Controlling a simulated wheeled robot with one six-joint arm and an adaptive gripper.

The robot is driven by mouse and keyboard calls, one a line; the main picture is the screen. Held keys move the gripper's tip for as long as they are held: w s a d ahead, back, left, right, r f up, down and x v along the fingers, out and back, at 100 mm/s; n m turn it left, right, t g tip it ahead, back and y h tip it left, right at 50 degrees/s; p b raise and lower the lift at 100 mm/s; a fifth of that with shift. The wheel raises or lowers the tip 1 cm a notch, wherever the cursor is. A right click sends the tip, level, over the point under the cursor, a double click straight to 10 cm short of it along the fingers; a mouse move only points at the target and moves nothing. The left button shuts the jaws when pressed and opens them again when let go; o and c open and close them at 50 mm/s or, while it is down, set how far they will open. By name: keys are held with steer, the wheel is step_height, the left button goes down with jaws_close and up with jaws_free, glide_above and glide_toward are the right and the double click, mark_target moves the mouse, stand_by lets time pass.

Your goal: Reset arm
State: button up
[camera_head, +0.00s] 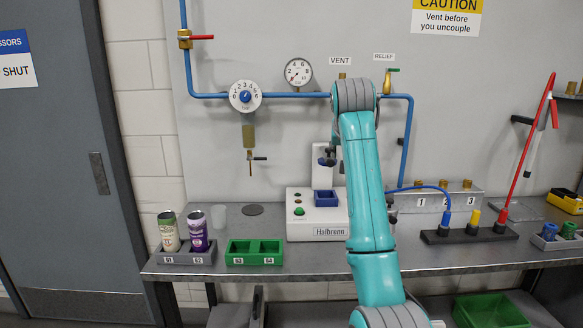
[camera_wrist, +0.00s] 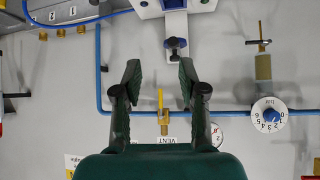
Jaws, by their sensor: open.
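My gripper (camera_wrist: 160,74) is open in the wrist view, with its two dark fingers apart and nothing between them. It faces the wall piping, and that view is upside down. In the head view my teal arm stands upright in front of the bench and hides the gripper. The white Halbrenn machine (camera_head: 316,224) is on the bench just left of my arm, with a blue holder (camera_head: 326,198) on it. Its upright part and dark knob also show at the top of the wrist view (camera_wrist: 175,43).
Two cans (camera_head: 183,231) stand in a grey holder at the bench's left, beside a green two-slot holder (camera_head: 254,252) that looks empty. Blue pipes, gauges and valves line the wall behind. A green bin (camera_head: 490,311) sits below.

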steer(key=s+d+f+n+t, duration=0.1)
steer(key=s+f, duration=0.1)
steer(key=f, duration=1.3)
steer(key=s+f, duration=0.2)
steer(key=f, duration=1.3)
steer(key=s+d+f+t+y, duration=0.1)
steer(key=s+d+f, duration=0.1)
steer(key=s+f, duration=1.75)
steer(key=s+d+f+t, duration=0.1)
steer(key=s+f, duration=0.2)
steer(key=s, duration=1)
steer(key=s+f+t, duration=0.1)
steer(key=s+f, duration=0.2)
steer(key=s, duration=0.9)
steer(key=s+r, duration=0.7)
steer(key=s, duration=0.4)
steer(key=s+r+t, duration=0.1)
steer(key=s+r, duration=0.6)
steer(key=s, duration=0.5)
steer(key=shift+s+d+r+n, duration=0.2)
steer(key=shift+d+n, duration=0.1)
steer(key=shift+d, duration=0.1)
